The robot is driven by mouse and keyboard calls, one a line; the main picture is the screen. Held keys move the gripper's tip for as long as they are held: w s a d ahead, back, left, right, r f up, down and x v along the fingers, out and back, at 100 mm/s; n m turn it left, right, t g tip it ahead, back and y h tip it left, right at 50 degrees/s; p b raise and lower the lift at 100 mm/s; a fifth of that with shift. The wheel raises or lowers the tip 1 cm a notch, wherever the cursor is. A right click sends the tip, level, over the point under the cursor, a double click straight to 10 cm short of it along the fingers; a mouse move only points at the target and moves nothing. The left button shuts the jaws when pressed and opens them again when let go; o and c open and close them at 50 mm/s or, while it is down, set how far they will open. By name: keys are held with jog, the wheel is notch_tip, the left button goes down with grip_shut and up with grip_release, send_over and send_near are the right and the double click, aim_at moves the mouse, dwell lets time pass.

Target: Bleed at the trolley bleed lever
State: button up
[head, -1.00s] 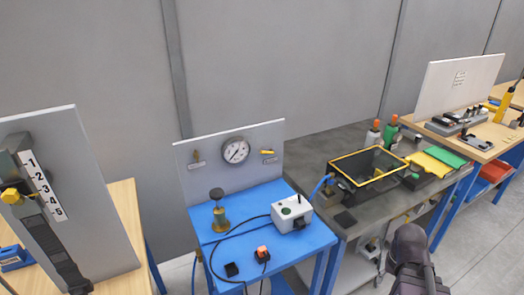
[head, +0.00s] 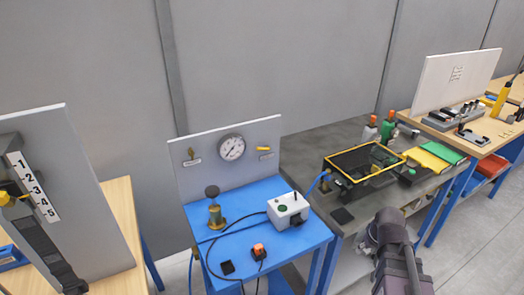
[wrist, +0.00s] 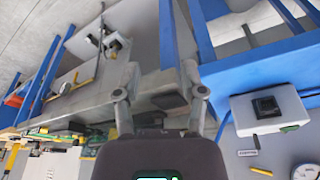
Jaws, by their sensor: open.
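The blue trolley (head: 300,240) stands at the middle, with a grey upright panel (head: 205,180) carrying a round gauge (head: 231,147). In the wrist view one yellow lever (wrist: 262,171) shows at the bottom right, by the gauge (wrist: 305,172). My gripper (wrist: 161,70) is open and empty, apart from the levers. My arm shows at lower right in the head view; its fingers are hidden there.
On the trolley are a white box (head: 288,209), a brass valve with a black knob (head: 215,210) and cables. A grey workbench (head: 310,150) with a yellow-rimmed dark case (head: 365,160) stands right. A numbered board (head: 95,200) stands left.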

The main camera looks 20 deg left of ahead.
aim_at(260, 149)
jog(key=w+a+r+n+t+y, duration=0.2)
jog(key=w+a+r+n, duration=0.1)
jog(key=a, duration=0.6)
jog(key=w+a+r+n+t+y, duration=0.1)
jog(key=w+a+r+n+t, duration=0.1)
jog(key=w+a+n, duration=0.3)
jog(key=w+a+r+n+t+y+p, duration=0.1)
jog(key=w+a+r+n, duration=0.3)
jog(key=a, duration=0.8)
jog(key=shift+w+a+r+n+t+y, duration=0.2)
jog(key=shift+w+a+n+t+y, duration=0.2)
jog(key=shift+w+n+t+y, duration=0.3)
jog(key=a+r+n+t+y, duration=0.2)
jog(key=a+r+n, duration=0.2)
jog(key=a, duration=0.6)
jog(key=shift+w+a+r+n+t+y+p, duration=0.2)
jog(key=shift+w+r+n+t+y+p, duration=0.15)
jog(key=shift+r, duration=0.45)
jog(key=shift+a, duration=0.1)
jog(key=b+x, duration=0.3)
jog(key=x, duration=1)
jog(key=shift+w+a+f+b, duration=0.1)
jog(key=shift+w+b, duration=0.15)
jog(key=shift+b, duration=0.1)
